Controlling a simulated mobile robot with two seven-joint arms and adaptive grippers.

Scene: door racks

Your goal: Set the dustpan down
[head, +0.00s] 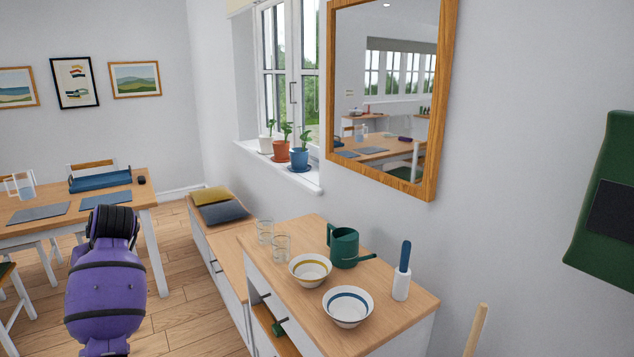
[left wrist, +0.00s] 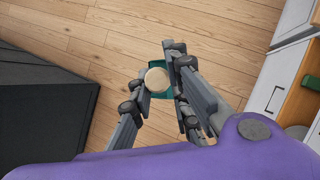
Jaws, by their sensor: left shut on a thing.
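In the left wrist view, the dustpan's green part (left wrist: 172,69) shows behind a round, pale wooden end (left wrist: 157,79), which looks like its handle seen end-on. My left gripper (left wrist: 161,73) is shut on it, with one dark finger on each side. The wood floor lies below; I cannot tell whether the pan touches it. In the head view only my purple left arm shows, low at the left; its gripper and the dustpan are hidden. My right gripper is in neither view.
A wooden cabinet (head: 395,325) carries bowls, glasses, a green watering can (head: 343,247) and a brush in a white holder (head: 401,286). A table (head: 135,190) stands at the left. A pale wooden stick (head: 476,332) rises at the lower right. Floor (head: 195,290) between table and cabinet is clear.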

